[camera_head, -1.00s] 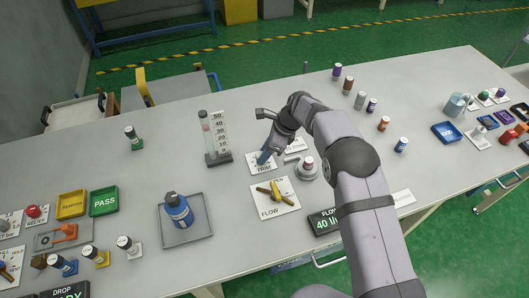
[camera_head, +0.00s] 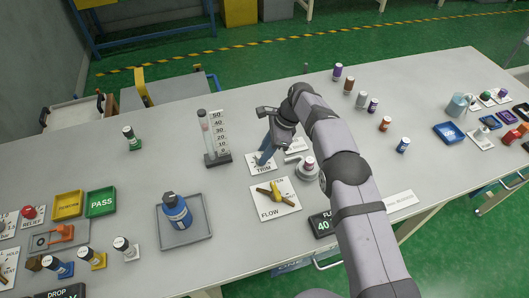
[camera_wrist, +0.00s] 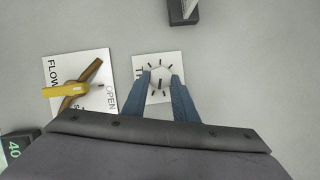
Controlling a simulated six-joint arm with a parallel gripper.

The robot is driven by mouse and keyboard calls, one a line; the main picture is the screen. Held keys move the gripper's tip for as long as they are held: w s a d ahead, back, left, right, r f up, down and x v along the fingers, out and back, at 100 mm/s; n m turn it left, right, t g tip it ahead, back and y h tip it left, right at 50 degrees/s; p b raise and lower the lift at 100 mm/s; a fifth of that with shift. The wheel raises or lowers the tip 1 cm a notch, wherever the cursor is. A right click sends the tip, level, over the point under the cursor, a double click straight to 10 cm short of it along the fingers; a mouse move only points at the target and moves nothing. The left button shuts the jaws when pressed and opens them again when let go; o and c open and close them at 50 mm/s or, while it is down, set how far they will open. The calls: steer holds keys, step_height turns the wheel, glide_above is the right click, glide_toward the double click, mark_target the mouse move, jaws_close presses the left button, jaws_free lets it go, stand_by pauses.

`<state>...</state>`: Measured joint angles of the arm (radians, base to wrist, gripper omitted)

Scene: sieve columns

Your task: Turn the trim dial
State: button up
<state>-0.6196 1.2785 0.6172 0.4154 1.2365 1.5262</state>
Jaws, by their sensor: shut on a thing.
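The trim dial (camera_wrist: 158,78) is a pale round knob with a dark pointer line on a white plate marked with ticks, in the wrist view. Its white TRIM plate (camera_head: 262,169) shows in the head view, mostly covered by my gripper. My gripper (camera_head: 262,160) points down at the dial, its blue fingers shut on the knob's sides; in the wrist view the gripper (camera_wrist: 158,82) has one finger on each side of the knob. Part of the plate's lettering is hidden by the fingers.
Left of the dial in the wrist view is the FLOW plate (camera_wrist: 102,64) with a yellow handle (camera_wrist: 64,89). A blue bottle sits on a tray (camera_head: 186,239).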

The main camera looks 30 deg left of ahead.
steer(key=o, duration=1.1)
steer(key=shift+r, duration=0.1)
steer(key=shift+b+v, duration=0.7)
steer(key=shift+v, duration=2.9)
steer(key=shift+w, duration=0.1)
